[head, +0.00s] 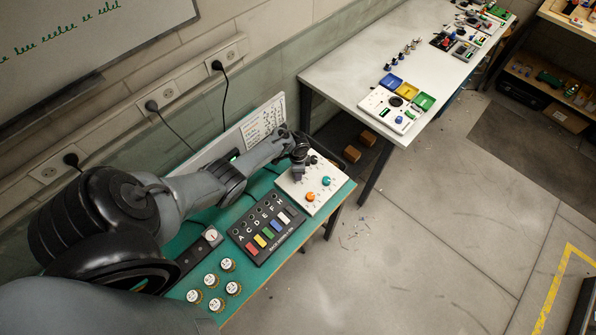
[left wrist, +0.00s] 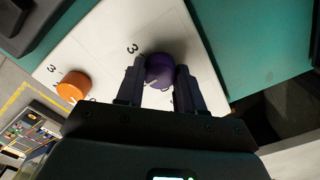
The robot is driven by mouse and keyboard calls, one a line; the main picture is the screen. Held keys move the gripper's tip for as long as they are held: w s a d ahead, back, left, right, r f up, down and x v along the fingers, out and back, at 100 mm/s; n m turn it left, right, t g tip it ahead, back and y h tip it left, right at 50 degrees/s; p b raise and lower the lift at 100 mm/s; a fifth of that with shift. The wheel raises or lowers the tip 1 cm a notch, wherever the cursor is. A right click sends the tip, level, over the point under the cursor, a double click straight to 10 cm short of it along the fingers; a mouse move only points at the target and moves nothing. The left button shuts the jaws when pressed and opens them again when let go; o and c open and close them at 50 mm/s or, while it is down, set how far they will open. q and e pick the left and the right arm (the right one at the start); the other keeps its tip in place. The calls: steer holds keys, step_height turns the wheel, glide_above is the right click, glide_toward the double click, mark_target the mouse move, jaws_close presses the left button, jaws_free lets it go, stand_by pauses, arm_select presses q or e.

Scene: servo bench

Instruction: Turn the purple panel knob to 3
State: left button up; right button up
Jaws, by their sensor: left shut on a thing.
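The purple knob (left wrist: 160,68) stands on the white panel (left wrist: 100,45) in the left wrist view. My left gripper (left wrist: 160,80) is shut on it, with one finger on each side. A pale pointer line shows on the knob's near side, and a printed 3 (left wrist: 132,48) lies on the panel up and left of it. In the head view my left gripper (head: 299,172) is over the back left part of the white panel (head: 328,172) and hides the purple knob. My right gripper is not in view.
An orange knob (head: 311,197) and a teal knob (head: 326,182) stand on the same panel. A dark box with lettered, coloured switches (head: 267,228) is beside it. Several round gauges (head: 214,305) sit at the green bench's front. A grey table (head: 350,60) stands beyond.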

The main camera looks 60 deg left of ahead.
arm_select(q)
steer(key=m, duration=0.3)
steer(key=shift+f+m+b, duration=0.1)
steer(key=shift+m+b, duration=0.2)
steer(key=shift+m, duration=0.1)
steer(key=m+b, duration=0.1)
steer(key=m, duration=0.2)
steer(key=shift+m, duration=0.3)
steer(key=m+b, duration=0.1)
steer(key=m, duration=0.2)
steer(key=shift+a+m+b, duration=0.1)
steer(key=shift+m+b, duration=0.2)
steer(key=shift+b, duration=0.1)
steer(key=shift+m+b, duration=0.6)
steer(key=shift+m, duration=0.9)
steer(key=o, duration=1)
steer(key=shift+o, duration=0.2)
